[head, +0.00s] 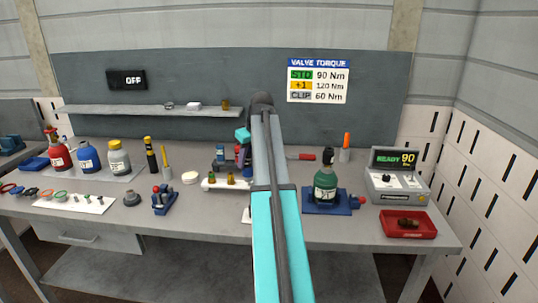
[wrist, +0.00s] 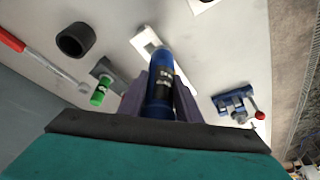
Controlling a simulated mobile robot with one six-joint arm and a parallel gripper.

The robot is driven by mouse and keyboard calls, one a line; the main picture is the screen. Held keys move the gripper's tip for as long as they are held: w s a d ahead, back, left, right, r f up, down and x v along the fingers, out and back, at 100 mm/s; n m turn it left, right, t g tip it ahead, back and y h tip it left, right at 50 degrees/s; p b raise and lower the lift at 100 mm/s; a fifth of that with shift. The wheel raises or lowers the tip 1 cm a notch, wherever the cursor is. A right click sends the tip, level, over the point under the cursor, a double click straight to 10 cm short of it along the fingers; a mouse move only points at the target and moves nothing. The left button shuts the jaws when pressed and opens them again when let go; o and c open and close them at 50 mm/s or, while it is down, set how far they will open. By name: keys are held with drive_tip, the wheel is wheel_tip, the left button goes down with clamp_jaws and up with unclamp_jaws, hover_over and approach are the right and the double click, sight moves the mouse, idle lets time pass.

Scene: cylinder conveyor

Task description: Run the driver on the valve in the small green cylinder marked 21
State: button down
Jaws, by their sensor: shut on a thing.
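A green cylinder (head: 326,187) with a white label and a dark valve on top stands upright in a blue clamp (head: 348,204) at the right of the bench. Its number is too small to read. In the wrist view, my gripper (wrist: 161,97) is shut on a blue round tool (wrist: 160,62) with a black band. It may be the driver; its far end points away from my jaws over the bench. In the head view, my arm hides most of the gripper and the held tool. The gripper is left of the green cylinder, apart from it.
A control box (head: 398,186) reads READY 90 at the right, behind a red tray (head: 408,225). Red (head: 58,152), blue (head: 88,157) and yellow-topped (head: 118,157) cylinders stand at the left. A white rack (head: 212,184) stands near my arm. A torque sign (head: 318,80) hangs behind.

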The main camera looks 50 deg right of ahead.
drive_tip(key=w+a+f, duration=0.1)
drive_tip(key=w+a, duration=0.1)
drive_tip(key=a, duration=1.4)
drive_tip(key=w+a+f+n, duration=0.1)
drive_tip(key=w+a+f, duration=0.1)
drive_tip(key=a, duration=1.5)
drive_tip(key=w+a+f, duration=0.2)
drive_tip(key=a, duration=1.4)
drive_tip(key=shift+w+a+y, duration=0.2)
drive_tip(key=shift+a+y, duration=0.1)
drive_tip(key=shift+f, duration=0.1)
